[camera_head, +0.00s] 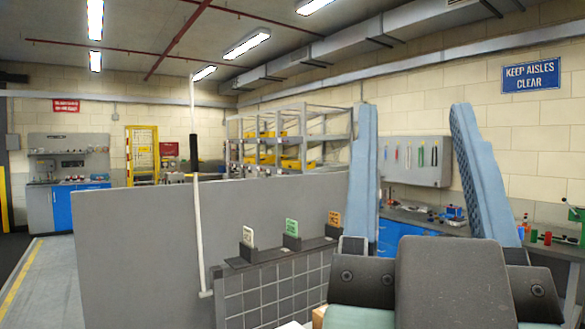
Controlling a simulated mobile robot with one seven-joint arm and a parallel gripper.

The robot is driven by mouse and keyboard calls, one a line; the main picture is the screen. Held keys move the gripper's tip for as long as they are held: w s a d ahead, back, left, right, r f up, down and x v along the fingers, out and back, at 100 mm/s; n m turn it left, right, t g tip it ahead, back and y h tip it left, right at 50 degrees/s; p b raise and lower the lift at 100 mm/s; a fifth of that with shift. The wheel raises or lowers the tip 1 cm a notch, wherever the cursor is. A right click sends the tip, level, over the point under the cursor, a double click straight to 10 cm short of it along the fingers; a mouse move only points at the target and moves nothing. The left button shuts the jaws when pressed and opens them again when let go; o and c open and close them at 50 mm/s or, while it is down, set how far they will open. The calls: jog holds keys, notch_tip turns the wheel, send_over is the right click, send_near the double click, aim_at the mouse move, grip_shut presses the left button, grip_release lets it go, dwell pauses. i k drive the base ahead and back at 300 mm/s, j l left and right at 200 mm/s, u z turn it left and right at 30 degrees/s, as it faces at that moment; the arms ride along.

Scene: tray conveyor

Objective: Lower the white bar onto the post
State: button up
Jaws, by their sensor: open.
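The white bar (198,235) stands nearly upright left of the middle, in front of a grey panel. It is thin, with a dark band (195,155) on its upper part. Its lower end is by the left edge of a grid-faced grey box. I cannot pick out the post with certainty. My gripper (412,112) is at the right, close to the camera, pointing up. Its two blue-grey fingers are wide apart with nothing between them. It is to the right of the bar in the picture and apart from it.
A grey panel (135,250) fills the left middle. The grid-faced box (270,300) bears small cards in dark holders (291,230). Shelves with yellow bins (290,162) stand behind. A workbench with a tool board (414,160) is at the right. Open floor (45,280) shows at far left.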

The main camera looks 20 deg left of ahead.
aim_at(195, 163)
jog(key=u, duration=0.95)
jog(key=i+l+u, duration=0.15)
jog(key=i, duration=0.4)
jog(key=i+l+u, duration=0.1)
jog(key=i, duration=0.5)
jog(key=i+l+u, duration=0.15)
jog(key=i, duration=0.4)
